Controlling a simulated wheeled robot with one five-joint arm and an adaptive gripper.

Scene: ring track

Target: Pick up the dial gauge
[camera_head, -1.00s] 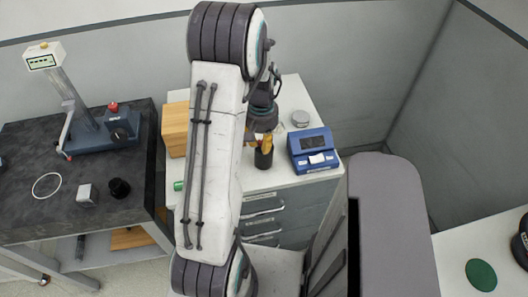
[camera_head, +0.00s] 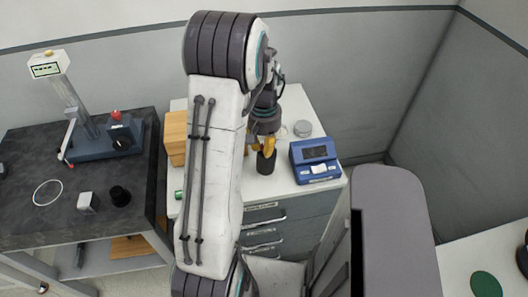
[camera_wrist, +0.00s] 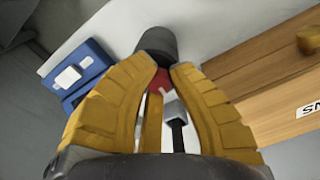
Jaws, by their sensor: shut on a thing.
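My gripper (camera_wrist: 166,72) has yellow fingers, which also show in the head view (camera_head: 269,146), above the white cabinet top. The fingertips close in at the near end of a dark cylindrical thing (camera_wrist: 157,41), which also shows below the fingers in the head view (camera_head: 266,163). A red part (camera_wrist: 160,80), a grey block (camera_wrist: 174,110) and a yellow strip (camera_wrist: 152,122) show between the fingers. No dial face is visible, so I cannot tell by looks which of these is the dial gauge. The fingers hide part of the hold.
A blue device with a screen (camera_head: 315,161) stands to the right of the dark thing. A round grey tin (camera_head: 303,129) is behind it. The dark bench (camera_head: 60,215) holds a test stand (camera_head: 84,112).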

